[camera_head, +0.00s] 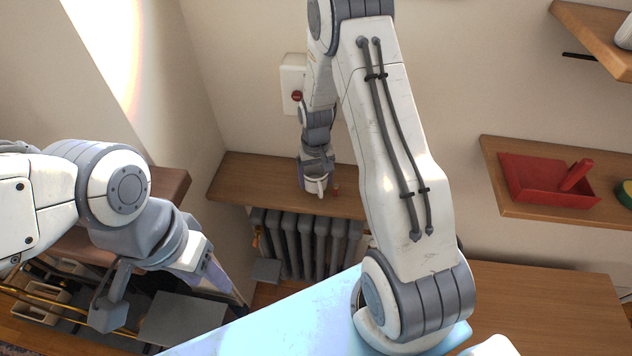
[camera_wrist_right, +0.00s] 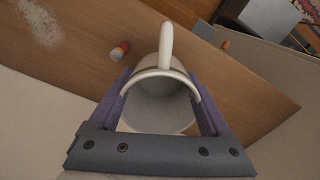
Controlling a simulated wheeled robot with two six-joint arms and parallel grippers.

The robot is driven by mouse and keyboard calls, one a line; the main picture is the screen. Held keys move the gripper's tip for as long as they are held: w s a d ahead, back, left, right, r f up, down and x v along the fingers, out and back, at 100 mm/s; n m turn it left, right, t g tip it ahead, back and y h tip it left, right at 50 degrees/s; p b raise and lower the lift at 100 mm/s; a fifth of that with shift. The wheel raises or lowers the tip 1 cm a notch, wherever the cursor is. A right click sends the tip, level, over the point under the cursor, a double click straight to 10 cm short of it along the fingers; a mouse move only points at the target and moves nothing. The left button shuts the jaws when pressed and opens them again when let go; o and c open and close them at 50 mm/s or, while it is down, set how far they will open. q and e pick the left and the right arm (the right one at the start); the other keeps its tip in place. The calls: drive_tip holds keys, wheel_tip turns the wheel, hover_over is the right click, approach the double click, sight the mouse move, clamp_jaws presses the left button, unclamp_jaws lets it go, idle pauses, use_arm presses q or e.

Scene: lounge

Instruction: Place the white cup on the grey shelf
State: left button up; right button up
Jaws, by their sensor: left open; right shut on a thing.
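The white cup (camera_head: 316,186) is in my right gripper (camera_head: 317,172), over the wooden ledge above the radiator. In the right wrist view, the cup (camera_wrist_right: 160,106) sits between the two purple fingers (camera_wrist_right: 160,108), its handle pointing to the top of the picture. I cannot tell whether the cup touches the ledge. My left gripper (camera_head: 213,276) is open at the lower left, far from the cup; its fingertips are partly hidden. A grey flat surface (camera_head: 183,320) lies low at the left, below my left gripper; it may be the grey shelf.
A grey radiator (camera_head: 305,240) stands below. A wall shelf (camera_head: 520,209) at right holds a red tray (camera_head: 530,182). A light blue surface (camera_head: 270,330) lies in front.

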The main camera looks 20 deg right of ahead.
sight(316, 185)
drive_tip(key=shift+f+p, duration=0.3)
drive_tip(key=shift+f, duration=1.1)
drive_tip(key=shift+f, duration=0.2)
drive_tip(key=o, duration=1.4)
